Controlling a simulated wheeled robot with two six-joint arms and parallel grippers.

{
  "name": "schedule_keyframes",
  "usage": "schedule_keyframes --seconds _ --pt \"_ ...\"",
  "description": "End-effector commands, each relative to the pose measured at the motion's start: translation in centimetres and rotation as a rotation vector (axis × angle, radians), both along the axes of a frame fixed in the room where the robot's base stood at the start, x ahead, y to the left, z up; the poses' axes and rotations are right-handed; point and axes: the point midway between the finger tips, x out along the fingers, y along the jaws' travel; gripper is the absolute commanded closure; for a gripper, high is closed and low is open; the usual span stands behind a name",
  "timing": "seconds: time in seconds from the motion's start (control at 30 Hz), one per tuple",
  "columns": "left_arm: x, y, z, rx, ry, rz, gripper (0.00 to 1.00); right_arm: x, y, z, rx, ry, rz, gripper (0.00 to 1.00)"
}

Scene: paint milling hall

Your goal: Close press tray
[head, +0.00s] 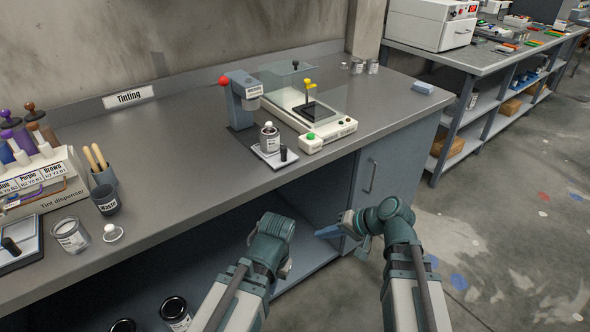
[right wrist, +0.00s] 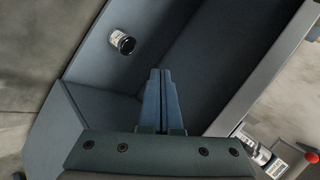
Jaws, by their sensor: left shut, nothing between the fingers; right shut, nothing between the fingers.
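A grey press (head: 241,100) with a red ball knob stands on the counter. In front of it, a light flat tray (head: 262,158) sticks out toward the counter's front edge. A labelled can (head: 269,138) and a small black knob (head: 283,154) are on the tray. My left gripper (head: 285,268) is in front of the counter, below its top; its fingers are mostly hidden. My right gripper (head: 328,231) is shut and empty, in front of the open cabinet, apart from the tray. Its closed fingers also show in the right wrist view (right wrist: 158,90).
A device with a clear cover, yellow handle and green button (head: 318,130) stands right of the tray. A can (right wrist: 122,42) stands in the cabinet. Counter between is clear.

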Motion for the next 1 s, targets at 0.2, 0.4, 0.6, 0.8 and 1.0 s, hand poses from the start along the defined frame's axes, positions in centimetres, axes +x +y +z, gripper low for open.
schedule_keyframes --seconds 0.2,0.4,0.6,0.8,1.0 --pt "0.0 0.0 0.0 0.0 0.0 0.0 1.0 3.8 -0.1 8.0 0.421 -0.127 -0.16 1.0" --pt "0.0 0.0 0.0 0.0 0.0 0.0 1.0 5.5 -2.0 13.4 0.676 -0.2 -0.26 1.0" --pt "0.0 0.0 0.0 0.0 0.0 0.0 1.0 6.0 -2.9 15.1 0.76 -0.222 -0.292 1.0" --pt "0.0 0.0 0.0 0.0 0.0 0.0 1.0 6.4 -2.4 15.2 0.763 -0.222 -0.29 1.0" --pt "0.0 0.0 0.0 0.0 0.0 0.0 1.0 8.5 0.1 15.1 0.762 -0.221 -0.287 1.0"
